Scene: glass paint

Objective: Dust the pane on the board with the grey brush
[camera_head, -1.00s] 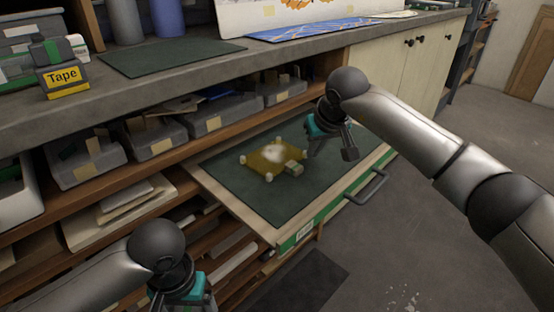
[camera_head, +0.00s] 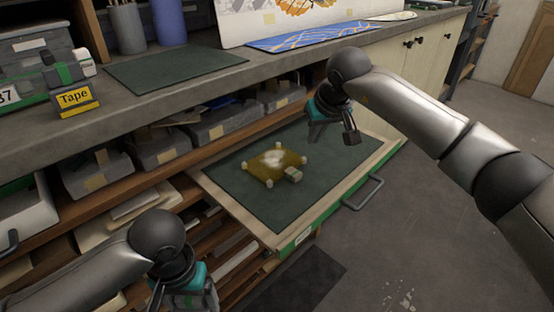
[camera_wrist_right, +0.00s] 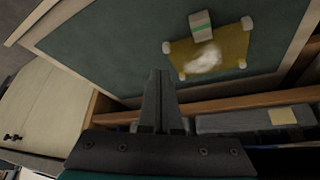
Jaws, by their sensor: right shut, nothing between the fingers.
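The amber pane (camera_head: 262,170) lies on the dark green board (camera_head: 232,190), with pale pegs at its corners and a whitish patch on top. It also shows in the right wrist view (camera_wrist_right: 232,42). A small pale grey block with a green band (camera_head: 293,175) sits at the pane's near edge and shows in the wrist view (camera_wrist_right: 201,25); I cannot tell whether it is the brush. My right gripper (camera_head: 316,138) is shut and empty above the board, right of the pane. My left gripper (camera_head: 185,290) is low at the bottom edge, its fingertips unclear.
The board lies in a pulled-out drawer with a metal handle (camera_head: 363,192). Above it, the counter holds a Tape box (camera_head: 75,100), a green mat (camera_head: 175,70) and a blue patterned sheet (camera_head: 310,37). Grey bins (camera_head: 160,150) fill the shelf behind. Floor to the right is clear.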

